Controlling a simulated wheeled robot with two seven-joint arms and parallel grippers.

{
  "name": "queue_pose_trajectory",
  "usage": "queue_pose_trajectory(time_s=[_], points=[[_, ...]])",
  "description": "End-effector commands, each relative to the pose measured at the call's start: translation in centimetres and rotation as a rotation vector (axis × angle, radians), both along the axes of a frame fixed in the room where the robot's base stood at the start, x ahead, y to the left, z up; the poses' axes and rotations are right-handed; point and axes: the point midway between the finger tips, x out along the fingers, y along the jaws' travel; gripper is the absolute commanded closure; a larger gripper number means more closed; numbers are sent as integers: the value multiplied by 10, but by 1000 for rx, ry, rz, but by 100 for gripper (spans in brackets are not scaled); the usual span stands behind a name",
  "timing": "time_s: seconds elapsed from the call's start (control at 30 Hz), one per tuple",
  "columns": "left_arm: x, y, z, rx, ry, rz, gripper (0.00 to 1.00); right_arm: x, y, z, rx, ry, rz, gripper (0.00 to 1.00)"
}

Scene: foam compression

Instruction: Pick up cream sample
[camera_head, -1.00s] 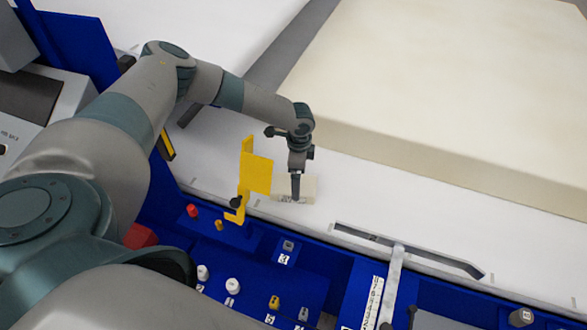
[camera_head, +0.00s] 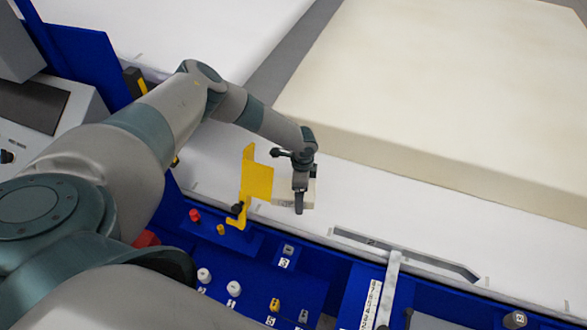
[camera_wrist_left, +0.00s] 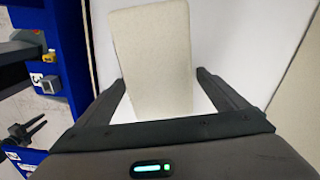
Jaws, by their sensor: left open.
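The cream sample (camera_head: 311,191) is a small pale block on the white surface near its front edge, partly hidden behind my left gripper (camera_head: 299,208). In the left wrist view the cream sample (camera_wrist_left: 152,48) is a tall pale block reaching in between the open fingers. My left gripper (camera_wrist_left: 160,85) shows a gap on both sides of it there, wider on the right, and no finger visibly touches it. My right gripper is not in view.
A yellow bracket (camera_head: 257,181) stands just left of the sample. A large cream foam block (camera_head: 450,90) lies behind it to the right. A blue panel with knobs and switches (camera_head: 240,265) runs along the front. A slotted rail (camera_head: 400,252) lies to the right.

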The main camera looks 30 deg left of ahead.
Motion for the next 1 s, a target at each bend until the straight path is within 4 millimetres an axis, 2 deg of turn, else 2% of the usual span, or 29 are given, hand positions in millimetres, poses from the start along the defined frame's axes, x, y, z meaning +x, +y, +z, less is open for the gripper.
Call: queue_pose_trajectory(time_s=[0.3, 0.37, 0.5, 1.0], points=[[0, 0, 0, 0, 0, 0, 8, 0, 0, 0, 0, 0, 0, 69], [0, 0, 0, 0, 0, 0, 20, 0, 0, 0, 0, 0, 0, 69], [0, 0, 0, 0, 0, 0, 51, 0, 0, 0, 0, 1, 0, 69], [1, 0, 6, -2, 0, 2, 51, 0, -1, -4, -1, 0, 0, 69]])
